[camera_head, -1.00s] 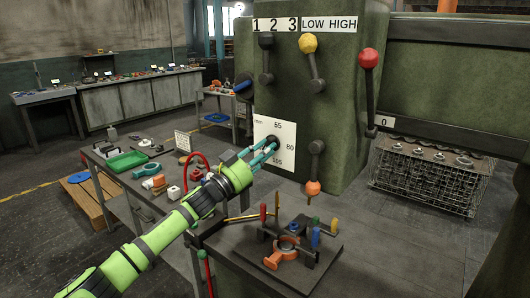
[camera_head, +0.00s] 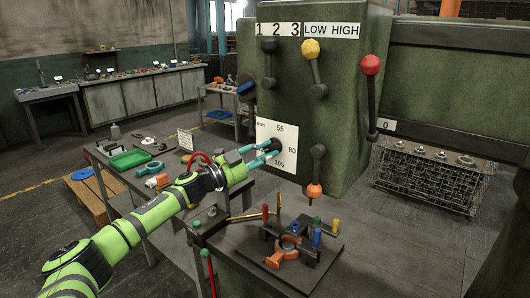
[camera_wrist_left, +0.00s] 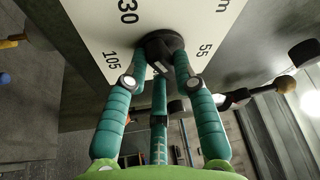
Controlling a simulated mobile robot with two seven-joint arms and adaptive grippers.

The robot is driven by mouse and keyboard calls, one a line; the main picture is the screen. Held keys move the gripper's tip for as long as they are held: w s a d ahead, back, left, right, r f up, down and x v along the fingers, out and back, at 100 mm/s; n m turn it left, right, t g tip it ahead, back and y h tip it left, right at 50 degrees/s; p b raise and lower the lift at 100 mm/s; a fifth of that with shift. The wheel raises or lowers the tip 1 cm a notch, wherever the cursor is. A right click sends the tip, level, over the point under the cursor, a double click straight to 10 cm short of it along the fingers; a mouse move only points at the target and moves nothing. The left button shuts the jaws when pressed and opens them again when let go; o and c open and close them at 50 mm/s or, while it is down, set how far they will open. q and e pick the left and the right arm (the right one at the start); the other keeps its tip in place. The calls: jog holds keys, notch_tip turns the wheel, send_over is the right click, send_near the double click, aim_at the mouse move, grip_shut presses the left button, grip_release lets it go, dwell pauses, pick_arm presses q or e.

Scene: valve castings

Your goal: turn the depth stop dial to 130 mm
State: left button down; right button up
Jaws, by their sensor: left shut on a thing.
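The depth stop dial is a black knob (camera_head: 275,146) on a white scale plate (camera_head: 288,160), fixed to the front of the green machine (camera_head: 345,150). The plate reads mm, 55, 80 and 105 in the head view. In the left wrist view, the knob (camera_wrist_left: 165,46) sits among 55, 105 and a partly cut-off number ending in 30. My left gripper (camera_head: 266,149) reaches in from the left, its teal fingers shut around the knob. It also shows in the left wrist view (camera_wrist_left: 160,72). A pale mark shows on the knob; what it points to is unclear. My right gripper is out of view.
Levers with black (camera_head: 269,45), yellow (camera_head: 311,47), red (camera_head: 370,65) and orange (camera_head: 314,190) knobs stand on the machine around the dial. A fixture (camera_head: 290,250) with coloured handles stands below the gripper. A bench with a green tray (camera_head: 130,159) is at left.

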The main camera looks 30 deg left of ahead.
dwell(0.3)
pick_arm(q)
jog(key=c, duration=1)
grip_release()
jog(key=shift+v, duration=5.95)
